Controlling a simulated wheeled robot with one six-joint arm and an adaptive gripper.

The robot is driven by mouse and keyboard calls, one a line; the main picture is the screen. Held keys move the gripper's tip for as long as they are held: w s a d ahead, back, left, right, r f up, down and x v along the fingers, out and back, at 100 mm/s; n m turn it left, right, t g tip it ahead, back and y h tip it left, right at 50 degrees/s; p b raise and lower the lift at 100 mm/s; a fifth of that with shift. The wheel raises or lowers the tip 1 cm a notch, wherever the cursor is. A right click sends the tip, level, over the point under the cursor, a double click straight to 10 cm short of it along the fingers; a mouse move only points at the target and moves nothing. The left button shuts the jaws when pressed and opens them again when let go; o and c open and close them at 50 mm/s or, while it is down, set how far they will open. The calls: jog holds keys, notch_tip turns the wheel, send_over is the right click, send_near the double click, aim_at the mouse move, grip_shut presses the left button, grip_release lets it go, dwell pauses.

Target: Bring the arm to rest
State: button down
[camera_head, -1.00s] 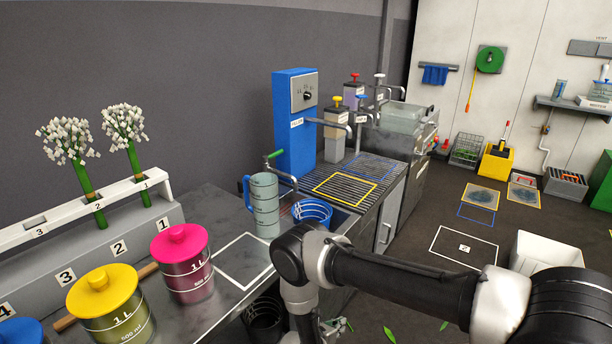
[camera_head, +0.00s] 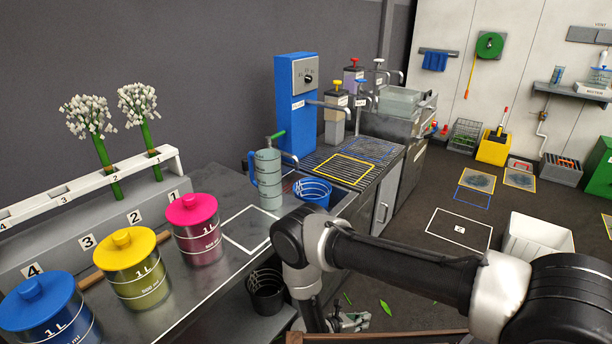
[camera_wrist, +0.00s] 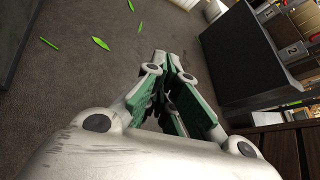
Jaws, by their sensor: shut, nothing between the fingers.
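My arm (camera_head: 400,268) stretches across the lower right of the head view, with its wrist bent downward. My gripper (camera_head: 352,322) shows only in part at the bottom of the head view, low beside the counter. In the wrist view my gripper (camera_wrist: 168,75) points over the dark floor, its fingers together with nothing between them. No tulip bunch is in its grasp.
The counter holds blue (camera_head: 48,305), yellow (camera_head: 134,268) and pink (camera_head: 195,228) lidded jars, a jug (camera_head: 267,180) and a rack (camera_head: 85,200) with two white bunches. Leaves (camera_wrist: 100,43) lie on the floor. A dark cabinet (camera_wrist: 240,60) stands right in the wrist view.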

jog(key=s+d+r+m+g+y, duration=0.1)
jog(key=d+r+m+g, duration=0.15)
jog(key=r+m, duration=0.75)
jog(key=s+d+r+m+g+y, duration=0.15)
jog(key=r+g, duration=0.25)
jog(key=r, duration=1.3)
jog(key=s+d+r+m+g+y, duration=0.1)
jog(key=d+r+m+g+y, duration=0.15)
jog(key=r+m, duration=0.75)
jog(key=s+d+r+m+t+y, duration=0.2)
jog(key=s+r, duration=0.3)
jog(key=r, duration=0.5)
jog(key=s+d+r+m+t+y, duration=0.2)
jog(key=s+d+r, duration=0.3)
jog(key=r, duration=0.5)
jog(key=s+d+r+m+t+y, duration=0.2)
jog(key=s+r, duration=0.3)
jog(key=r, duration=0.6)
jog(key=shift+d+t, duration=0.7)
jog(key=shift+d, duration=0.2)
jog(key=shift+s, duration=0.1)
